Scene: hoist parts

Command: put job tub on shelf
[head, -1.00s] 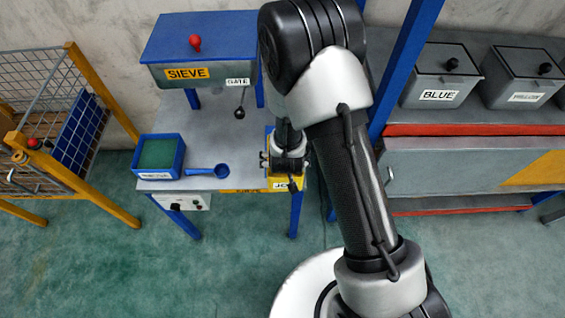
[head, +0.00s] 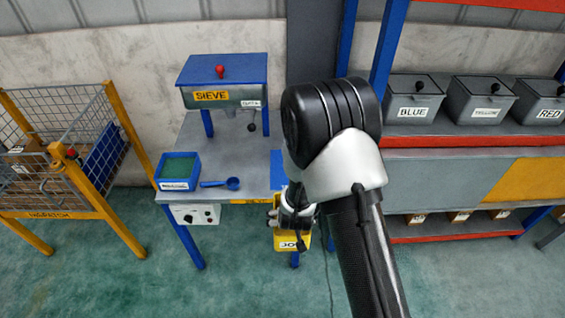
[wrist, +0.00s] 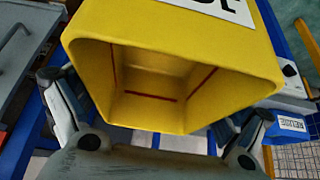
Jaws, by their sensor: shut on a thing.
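The yellow job tub (head: 291,239) hangs in my gripper (head: 288,220), in front of the bench's right front corner. In the wrist view the tub (wrist: 175,35) fills the upper middle, its open mouth facing the camera. It looks empty, with red lines on its inner walls. My gripper's fingers (wrist: 155,115) lie on both sides of it. The shelf rack (head: 455,140) stands at the right, with red-edged boards. Its lower board (head: 455,233) carries several small boxes, partly hidden under a grey and yellow panel.
The grey bench (head: 235,150) holds the sieve (head: 222,84), a blue tray (head: 178,172) with green content and a blue scoop (head: 221,184). A mesh cage (head: 70,160) stands left.

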